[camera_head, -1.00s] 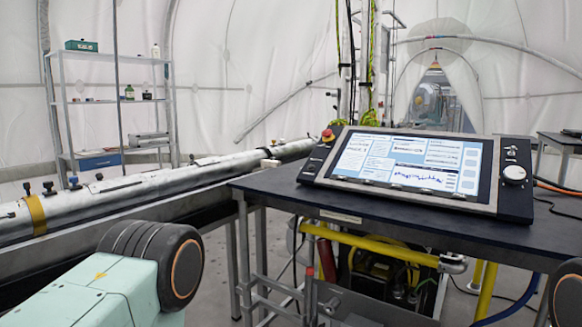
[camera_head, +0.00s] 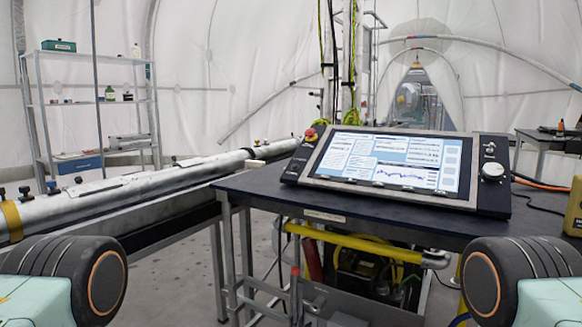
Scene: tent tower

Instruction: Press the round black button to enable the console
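The console (camera_head: 395,168) lies tilted on a dark table, with a lit screen (camera_head: 395,158) showing text panels and a blue graph. At its upper left corner is a red knob (camera_head: 311,134) on a yellow base. Its right side panel carries a white round knob (camera_head: 493,170) and small controls above it. Small marks show on the dark left side panel (camera_head: 297,165), but I cannot tell which is the round black button. Only rounded joints of my two arms show at the bottom left and bottom right; both grippers are out of view.
The dark table (camera_head: 262,194) has bare top left and in front of the console. A long metal tube (camera_head: 140,186) runs along the left. A shelf (camera_head: 95,103) stands behind it. A yellow object (camera_head: 573,208) is at the right edge, with cables behind the console.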

